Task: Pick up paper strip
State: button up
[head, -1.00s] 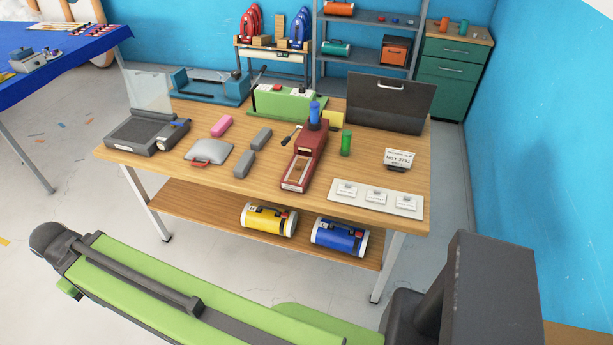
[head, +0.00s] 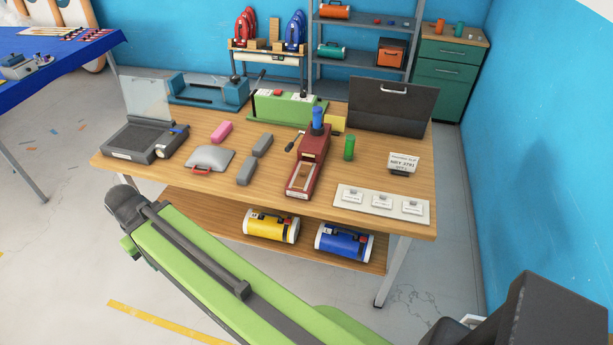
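I cannot single out a paper strip with certainty. A narrow pale and tan insert (head: 306,177) shows in the front of the red device (head: 318,141) on the wooden table (head: 270,187); whether it is paper I cannot tell. A white sheet (head: 350,208) with three small labelled pieces lies at the table's front right. My green arm crosses the lower part of the head view, in front of the table, and a dark block of mine fills the lower right corner. My gripper's fingers do not show.
Grey blocks (head: 246,171), a pink block (head: 222,131), a green cylinder (head: 349,147) and a small sign (head: 403,164) stand on the table. A yellow canister (head: 268,225) and a blue canister (head: 343,241) lie on its lower shelf. A blue-covered table (head: 60,62) is at left.

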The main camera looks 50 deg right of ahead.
aim_at(300, 180)
jog(key=z, duration=0.05)
jog(key=i, duration=1)
jog(key=u, duration=0.05)
